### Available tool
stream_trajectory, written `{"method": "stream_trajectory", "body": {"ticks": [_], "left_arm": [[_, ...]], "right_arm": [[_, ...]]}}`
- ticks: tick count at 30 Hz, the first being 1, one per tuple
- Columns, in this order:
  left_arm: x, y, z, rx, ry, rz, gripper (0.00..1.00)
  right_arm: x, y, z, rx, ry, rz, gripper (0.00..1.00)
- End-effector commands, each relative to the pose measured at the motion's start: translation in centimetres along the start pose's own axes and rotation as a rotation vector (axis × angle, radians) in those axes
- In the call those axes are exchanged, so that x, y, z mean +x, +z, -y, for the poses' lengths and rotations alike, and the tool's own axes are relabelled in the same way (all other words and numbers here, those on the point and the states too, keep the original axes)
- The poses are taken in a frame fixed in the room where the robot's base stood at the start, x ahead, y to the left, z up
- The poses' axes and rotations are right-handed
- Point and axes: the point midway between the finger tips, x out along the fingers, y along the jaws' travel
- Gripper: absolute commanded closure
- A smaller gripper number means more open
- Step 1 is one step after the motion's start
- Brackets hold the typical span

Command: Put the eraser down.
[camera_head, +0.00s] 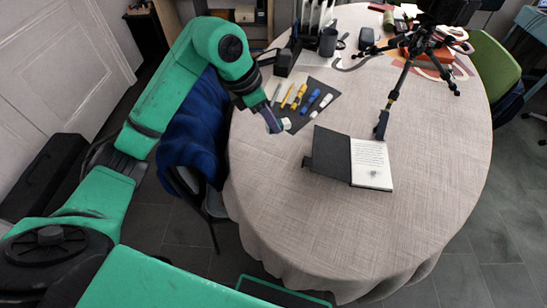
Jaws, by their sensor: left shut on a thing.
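My left gripper (277,126) reaches in over the left side of the table. It is shut on a small white eraser (287,124), which shows just past the fingertips. The gripper and eraser are at the near left edge of a dark grey mat (302,122). I cannot tell whether the eraser touches the mat or is held just above it. The gripper hides part of the eraser. My right gripper is not in view.
Several yellow, blue and white markers (310,101) lie on the mat. An open notebook (370,163) lies to the right, by a black tripod (393,95). A dark cup (328,42) stands behind. The near part of the tablecloth (300,230) is clear. A blue-draped chair (195,130) stands left.

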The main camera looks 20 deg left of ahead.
Motion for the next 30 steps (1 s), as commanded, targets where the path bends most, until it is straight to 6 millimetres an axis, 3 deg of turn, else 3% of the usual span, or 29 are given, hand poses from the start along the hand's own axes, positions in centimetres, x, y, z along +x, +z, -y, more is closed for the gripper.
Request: {"method": "stream_trajectory", "body": {"ticks": [3,9,18,26,27,29,30], "left_arm": [[3.8,-1.7,0.2,-0.002,-0.008,-0.004,1.00],[8.8,-3.7,0.1,0.001,-0.004,-0.001,1.00],[13.2,-5.5,0.1,0.001,-0.004,0.000,1.00],[13.5,-5.6,0.0,0.004,0.000,0.000,1.00],[13.4,-5.6,0.0,0.004,0.000,0.000,0.64],[13.4,-5.6,0.0,0.003,-0.001,0.000,0.41],[13.4,-5.6,0.0,0.003,-0.001,0.000,0.41]], "right_arm": [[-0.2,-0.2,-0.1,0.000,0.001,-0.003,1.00],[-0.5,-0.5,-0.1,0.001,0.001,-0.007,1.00],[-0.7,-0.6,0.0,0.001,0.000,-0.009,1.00],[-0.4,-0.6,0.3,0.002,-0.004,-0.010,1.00],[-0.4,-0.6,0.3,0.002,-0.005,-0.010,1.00],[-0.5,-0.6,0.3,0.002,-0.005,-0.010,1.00],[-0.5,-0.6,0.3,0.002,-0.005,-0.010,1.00]]}}
